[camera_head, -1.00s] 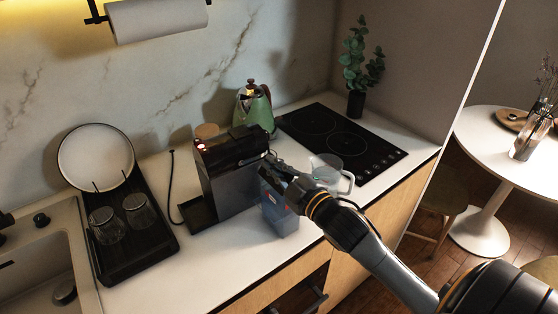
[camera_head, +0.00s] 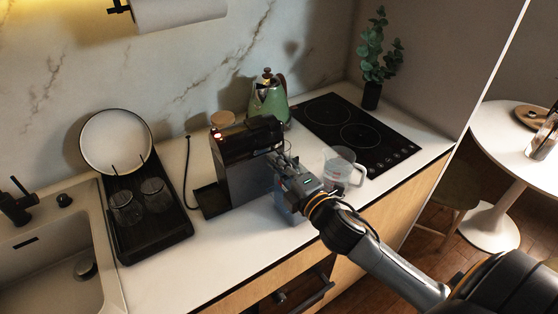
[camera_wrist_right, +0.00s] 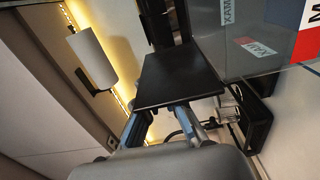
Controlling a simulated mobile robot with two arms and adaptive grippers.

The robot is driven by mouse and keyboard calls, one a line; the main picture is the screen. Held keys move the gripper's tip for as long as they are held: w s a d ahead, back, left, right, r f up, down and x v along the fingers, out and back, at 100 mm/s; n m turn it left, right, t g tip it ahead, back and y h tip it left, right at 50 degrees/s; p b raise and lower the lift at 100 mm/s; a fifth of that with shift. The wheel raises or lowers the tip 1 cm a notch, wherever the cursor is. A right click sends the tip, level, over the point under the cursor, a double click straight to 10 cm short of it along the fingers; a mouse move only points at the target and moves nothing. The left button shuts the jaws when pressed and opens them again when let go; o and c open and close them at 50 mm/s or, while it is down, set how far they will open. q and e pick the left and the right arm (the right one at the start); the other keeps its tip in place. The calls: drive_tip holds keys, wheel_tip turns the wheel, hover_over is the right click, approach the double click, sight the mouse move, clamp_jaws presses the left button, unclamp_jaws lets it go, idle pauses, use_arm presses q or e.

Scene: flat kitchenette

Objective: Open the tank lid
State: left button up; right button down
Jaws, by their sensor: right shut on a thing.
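The coffee machine (camera_head: 245,158) is a dark box on the white counter. The bluish see-through tank (camera_head: 287,208) stands at its right, partly hidden by my right gripper (camera_head: 284,162). In the right wrist view the tank (camera_wrist_right: 245,50) shows a "MAX" mark. The tank lid (camera_wrist_right: 180,75) is a flat dark panel beside the tank wall in that view. My right gripper (camera_wrist_right: 165,112) is shut on the near edge of the lid. How far the lid is tilted from the tank's rim I cannot tell. My left gripper is not in view.
A clear jug (camera_head: 342,170) stands close to the right of my right gripper. A green kettle (camera_head: 270,102) and the black hob (camera_head: 357,132) are behind. The drying rack (camera_head: 145,225) with glasses and a plate is at left. Some counter in front is free.

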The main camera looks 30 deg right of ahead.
idle(0.4)
drive_tip(key=c, duration=1.5)
unclamp_jaws()
drive_tip(key=s, duration=0.8)
drive_tip(key=s+d, duration=0.1)
drive_tip(key=s, duration=0.3)
